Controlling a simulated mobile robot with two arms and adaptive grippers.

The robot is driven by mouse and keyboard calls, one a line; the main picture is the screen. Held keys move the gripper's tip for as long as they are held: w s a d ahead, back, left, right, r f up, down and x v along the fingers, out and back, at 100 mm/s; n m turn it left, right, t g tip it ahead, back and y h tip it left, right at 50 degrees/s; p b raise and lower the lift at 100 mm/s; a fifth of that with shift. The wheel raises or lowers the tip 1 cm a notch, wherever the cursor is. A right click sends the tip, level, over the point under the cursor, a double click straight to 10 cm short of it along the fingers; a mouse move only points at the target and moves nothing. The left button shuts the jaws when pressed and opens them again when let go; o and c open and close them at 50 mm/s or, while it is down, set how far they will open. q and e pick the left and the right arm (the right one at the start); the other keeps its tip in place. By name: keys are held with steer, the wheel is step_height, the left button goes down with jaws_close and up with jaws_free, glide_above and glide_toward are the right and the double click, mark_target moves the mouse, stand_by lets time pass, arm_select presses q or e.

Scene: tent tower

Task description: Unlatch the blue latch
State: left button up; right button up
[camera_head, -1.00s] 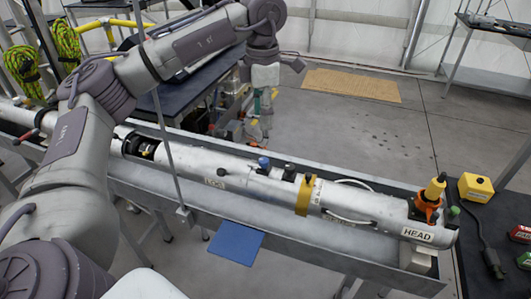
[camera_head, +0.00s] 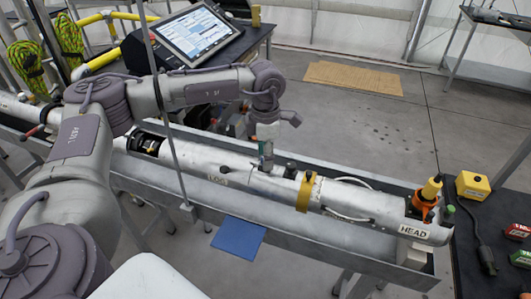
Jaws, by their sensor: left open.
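A long silver cylinder (camera_head: 335,192) marked "LOG" and "HEAD" lies in a grey metal trough. My left gripper (camera_head: 266,155) points down at the top of the cylinder, just right of the "LOG" label. It is open, and nothing shows held in it. The small blue latch on the cylinder is hidden behind or between its fingers. I cannot tell whether the fingers touch the latch. My right gripper is not in view.
A yellow band (camera_head: 305,191) and small dark fittings lie right of the gripper. A thin upright rod (camera_head: 170,120) stands in front of the trough. An orange and yellow fitting (camera_head: 427,197) stands at the head end. A tablet screen (camera_head: 198,35) stands behind my arm.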

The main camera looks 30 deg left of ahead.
arm_select(q)
steer(key=shift+c, duration=0.3)
jaws_close()
